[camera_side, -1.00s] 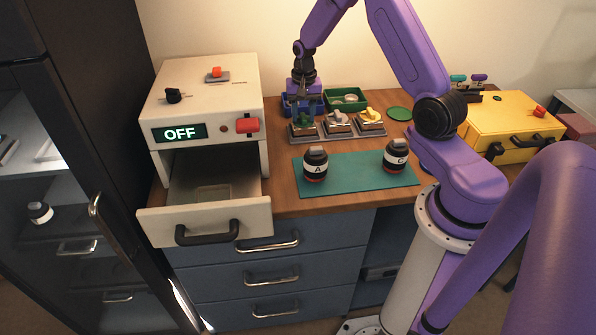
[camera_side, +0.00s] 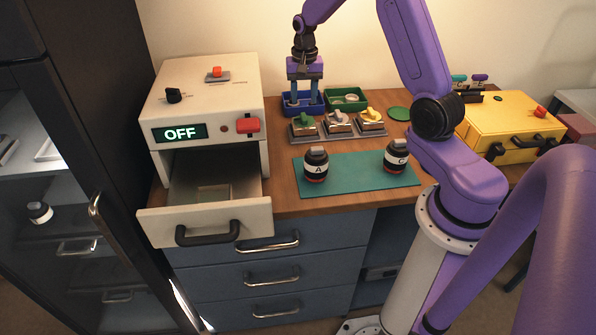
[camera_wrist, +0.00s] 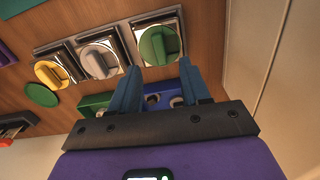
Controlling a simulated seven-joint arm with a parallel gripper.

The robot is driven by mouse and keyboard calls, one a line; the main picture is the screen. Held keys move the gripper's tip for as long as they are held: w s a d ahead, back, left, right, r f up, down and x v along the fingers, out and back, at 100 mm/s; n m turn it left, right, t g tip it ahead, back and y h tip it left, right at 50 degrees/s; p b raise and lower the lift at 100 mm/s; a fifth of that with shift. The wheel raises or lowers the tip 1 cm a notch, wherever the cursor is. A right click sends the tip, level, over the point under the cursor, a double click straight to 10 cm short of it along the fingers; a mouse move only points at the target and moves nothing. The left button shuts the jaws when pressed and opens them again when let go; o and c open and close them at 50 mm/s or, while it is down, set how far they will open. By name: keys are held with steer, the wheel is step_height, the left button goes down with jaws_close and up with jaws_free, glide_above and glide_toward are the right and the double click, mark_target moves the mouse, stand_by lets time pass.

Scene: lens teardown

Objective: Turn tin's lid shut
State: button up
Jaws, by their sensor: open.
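Three square metal tins stand in a row. Their round lids have bar-shaped knobs: the green lid (camera_side: 303,120) on the left, the grey-white lid (camera_side: 337,119) in the middle, the yellow lid (camera_side: 370,115) on the right. In the wrist view the green lid (camera_wrist: 160,45) is nearest my fingers; its bar lies roughly along the tin's sides. The grey-white lid (camera_wrist: 99,61) and yellow lid (camera_wrist: 52,74) have bars lying aslant. My gripper (camera_side: 304,104) is open and empty, pointing down above the blue bin, just behind the green-lidded tin; its fingers (camera_wrist: 160,72) are apart from it.
Blue (camera_side: 290,106) and green (camera_side: 359,106) bins stand behind the tins. Two black jars, A (camera_side: 316,165) and C (camera_side: 396,157), stand on a green mat (camera_side: 355,183). A white oven-like box (camera_side: 207,95) with its drawer (camera_side: 160,222) out is left, a yellow case (camera_side: 510,120) right.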

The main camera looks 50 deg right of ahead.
mark_target(304, 116)
steer(key=shift+r, duration=0.25)
step_height(304, 116, up, 6)
stand_by(0.8)
